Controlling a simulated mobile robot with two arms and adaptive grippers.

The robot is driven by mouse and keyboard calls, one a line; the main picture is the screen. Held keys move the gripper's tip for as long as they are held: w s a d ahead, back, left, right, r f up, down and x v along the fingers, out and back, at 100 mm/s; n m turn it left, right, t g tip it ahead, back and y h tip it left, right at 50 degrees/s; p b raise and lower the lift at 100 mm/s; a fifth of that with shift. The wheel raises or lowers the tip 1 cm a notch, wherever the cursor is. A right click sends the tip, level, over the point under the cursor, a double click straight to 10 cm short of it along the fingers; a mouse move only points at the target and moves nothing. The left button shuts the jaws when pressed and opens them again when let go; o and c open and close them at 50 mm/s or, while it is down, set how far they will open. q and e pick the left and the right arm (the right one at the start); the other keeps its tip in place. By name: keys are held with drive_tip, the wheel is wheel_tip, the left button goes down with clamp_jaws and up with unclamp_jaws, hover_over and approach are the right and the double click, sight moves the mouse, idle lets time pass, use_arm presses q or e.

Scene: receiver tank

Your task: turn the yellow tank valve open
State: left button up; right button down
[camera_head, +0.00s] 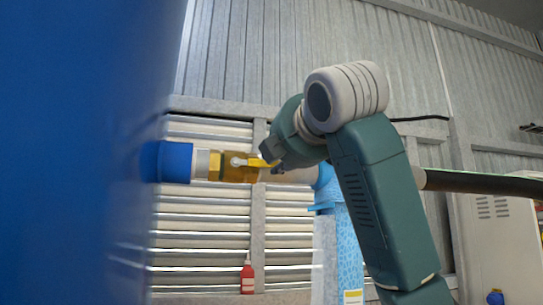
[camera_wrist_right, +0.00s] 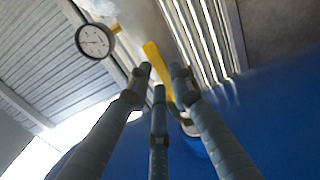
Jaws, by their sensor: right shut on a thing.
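The yellow valve handle (camera_head: 259,162) sits on a brass valve body (camera_head: 228,167) on a horizontal pipe beside the blue tank (camera_head: 80,150). In the head view the handle reaches right from its pivot, appearing roughly in line with the pipe. My right gripper (camera_head: 273,155) is at the handle's right end, with its fingers mostly hidden there. In the right wrist view the yellow handle (camera_wrist_right: 154,59) passes between the fingers of my right gripper (camera_wrist_right: 161,72), which are shut on it. My left gripper is in neither view.
A blue fitting (camera_head: 170,162) joins the pipe to the tank, which fills the left side. A round gauge (camera_wrist_right: 95,40) shows in the wrist view. A red bottle (camera_head: 247,278) stands below the valve. A black hose (camera_head: 480,184) and pale cabinet (camera_head: 500,250) are at right.

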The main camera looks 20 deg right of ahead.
drive_tip(key=c, duration=1.6)
unclamp_jaws()
drive_tip(key=shift+s+d+r, duration=0.1)
drive_tip(key=shift+r, duration=0.25)
drive_tip(key=shift+o, duration=0.4)
drive_tip(key=shift+d+f, duration=0.1)
drive_tip(key=s+a, duration=0.1)
drive_tip(key=s, duration=1.1)
drive_tip(key=shift+a, duration=0.25)
drive_tip(key=shift+w, duration=0.1)
